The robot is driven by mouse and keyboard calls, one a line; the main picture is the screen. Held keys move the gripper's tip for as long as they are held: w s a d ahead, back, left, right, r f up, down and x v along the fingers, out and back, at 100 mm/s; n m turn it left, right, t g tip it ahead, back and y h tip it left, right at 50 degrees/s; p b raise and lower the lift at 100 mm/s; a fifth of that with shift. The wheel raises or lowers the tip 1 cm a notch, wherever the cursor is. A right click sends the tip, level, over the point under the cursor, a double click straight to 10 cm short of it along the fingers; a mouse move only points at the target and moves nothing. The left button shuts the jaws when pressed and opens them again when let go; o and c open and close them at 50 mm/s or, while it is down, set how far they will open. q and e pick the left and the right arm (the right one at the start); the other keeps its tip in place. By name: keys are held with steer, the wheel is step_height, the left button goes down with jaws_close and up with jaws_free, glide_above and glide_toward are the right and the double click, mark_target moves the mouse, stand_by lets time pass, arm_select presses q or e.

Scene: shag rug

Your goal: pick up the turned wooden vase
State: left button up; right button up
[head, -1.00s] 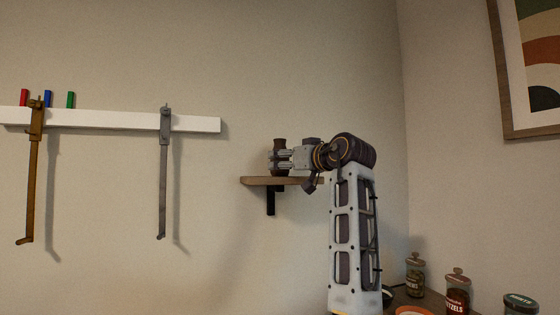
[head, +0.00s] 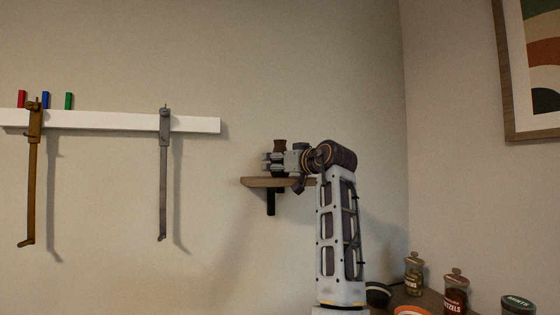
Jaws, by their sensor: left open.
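The turned wooden vase (head: 280,145) is dark brown and stands upright on a small wooden wall shelf (head: 258,182). My left gripper (head: 268,162) is open and level with the vase, its fingers pointing left. The fingers overlap the vase in the picture and hide its middle; I cannot tell whether they touch it or are around it. The vase's rim shows above the fingers. My right gripper is not in view.
A white wall rail (head: 190,123) with two hanging tools and small coloured blocks is at the left. Jars (head: 414,276) and bowls (head: 378,293) stand on a surface at the lower right. A framed picture (head: 540,70) hangs at the right.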

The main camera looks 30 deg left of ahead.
arm_select(q)
steer(key=shift+d, duration=0.1)
steer(key=c, duration=1.2)
steer(key=shift+c, duration=0.2)
steer(key=shift+r, duration=0.2)
steer(key=shift+r, duration=4.8)
